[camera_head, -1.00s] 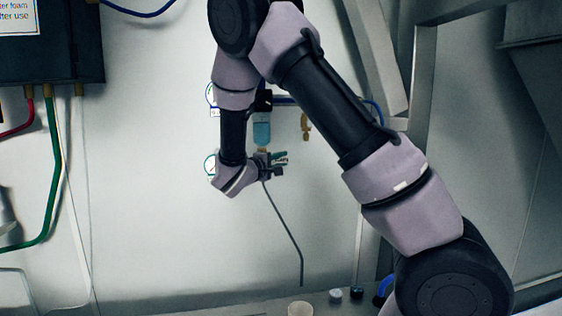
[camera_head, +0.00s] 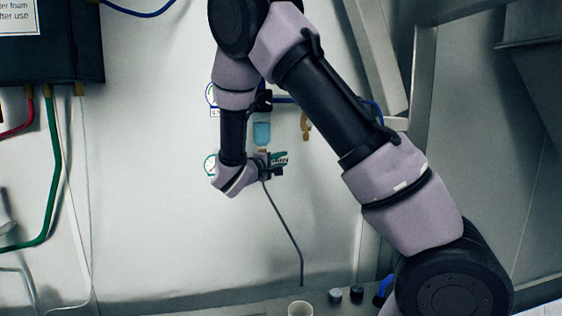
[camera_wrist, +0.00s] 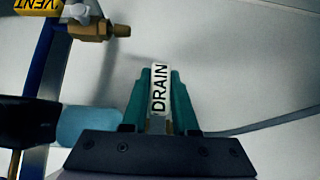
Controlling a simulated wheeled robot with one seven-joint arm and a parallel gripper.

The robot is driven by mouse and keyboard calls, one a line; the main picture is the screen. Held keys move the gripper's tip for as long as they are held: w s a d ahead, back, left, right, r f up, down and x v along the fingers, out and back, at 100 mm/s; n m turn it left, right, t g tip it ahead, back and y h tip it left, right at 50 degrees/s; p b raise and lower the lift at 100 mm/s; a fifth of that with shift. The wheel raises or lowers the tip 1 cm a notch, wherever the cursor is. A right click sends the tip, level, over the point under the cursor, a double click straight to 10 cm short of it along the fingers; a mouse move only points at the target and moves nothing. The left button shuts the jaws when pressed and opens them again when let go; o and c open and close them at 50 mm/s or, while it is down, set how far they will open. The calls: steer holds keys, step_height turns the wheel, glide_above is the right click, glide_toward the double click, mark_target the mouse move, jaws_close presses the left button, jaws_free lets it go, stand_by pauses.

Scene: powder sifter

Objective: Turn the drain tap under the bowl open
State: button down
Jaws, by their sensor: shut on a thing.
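The bowl (camera_head: 262,133) is a small blue translucent cup on the wall unit, just above my gripper in the head view. In the wrist view the bowl (camera_wrist: 88,127) lies left of my fingers. My gripper (camera_wrist: 159,88) has teal fingers shut on the drain tap (camera_wrist: 159,90), whose white tag reads DRAIN. The fingers lie on both sides of the tag. In the head view my gripper (camera_head: 281,159) sits just below and right of the bowl, and the tap is too small to make out. The tap's body is mostly hidden behind my gripper.
A brass vent valve (camera_wrist: 98,29) with a yellow VENT tag (camera_wrist: 38,5) is at the upper left in the wrist view; it shows right of the bowl in the head view (camera_head: 306,126). A thin grey tube (camera_head: 284,226) runs down the wall. A cup (camera_head: 300,308) stands below.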

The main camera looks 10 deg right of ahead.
stand_by(0.3)
steer(key=n+t, duration=0.1)
steer(key=r+n+t+h, duration=0.1)
steer(key=r+n+t, duration=0.1)
steer(key=n, duration=0.1)
steer(key=shift+a, duration=0.25)
steer(key=shift+a+r+n+t, duration=0.2)
steer(key=shift+r+n+t, duration=0.1)
steer(key=shift+n+t, duration=0.45)
steer(key=shift+a+r+n+t, duration=0.15)
steer(key=shift+r+n+t, duration=0.25)
steer(key=shift+n, duration=0.45)
steer(key=shift+a+r+n+t, duration=0.2)
steer(key=shift+n+t, duration=0.55)
steer(key=shift+n, duration=0.05)
steer(key=c, duration=0.7)
jaws_free()
